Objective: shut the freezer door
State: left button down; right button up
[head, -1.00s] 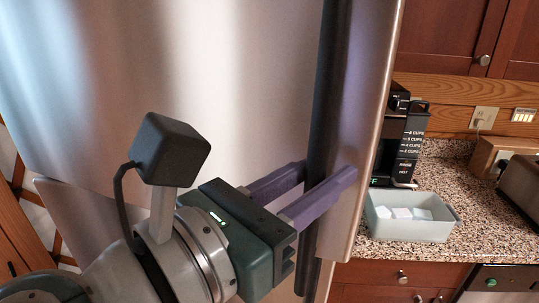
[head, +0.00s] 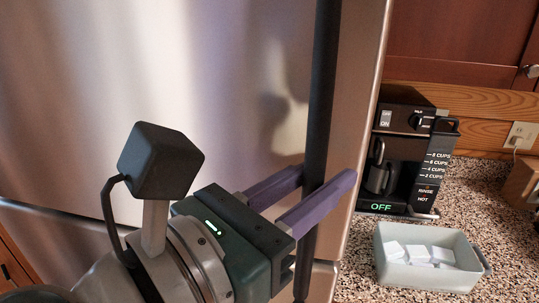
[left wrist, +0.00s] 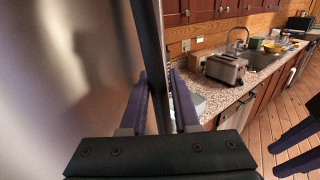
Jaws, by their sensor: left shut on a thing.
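The freezer door (head: 170,90) is a large brushed-steel panel filling the left and middle of the head view. A long dark vertical handle (head: 322,70) runs near its right edge; it also shows in the left wrist view (left wrist: 148,40). My left gripper (head: 322,175) has its purple fingers on either side of this handle, shut on it. The door's lower edge meets a seam above another steel panel, and it looks nearly in line with that panel; any remaining gap is hidden. My right gripper (left wrist: 292,148) shows at the right of the left wrist view, empty, its fingers apart.
Right of the door, a speckled counter (head: 352,275) holds a black coffee maker (head: 405,150) and a pale tub (head: 425,275) with white blocks. A toaster (left wrist: 226,67) and sink (left wrist: 262,58) lie farther along. Wooden floor (left wrist: 285,115) is open at right.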

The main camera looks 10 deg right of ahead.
pick_arm(q)
jog(key=shift+w+a+f, duration=0.15)
jog(key=shift+w+a, duration=0.2)
jog(key=c, duration=0.7)
grip_release()
jog(key=shift+d, duration=0.1)
jog(key=shift+c, duration=0.2)
jog(key=shift+o, duration=0.4)
jog(key=shift+s, duration=0.1)
jog(key=shift+d+r, duration=0.2)
jog(key=shift+s+a, duration=0.1)
jog(key=b+v, duration=0.2)
jog(key=v, duration=0.7)
jog(key=shift+s+a, duration=0.25)
jog(key=shift+a, duration=0.1)
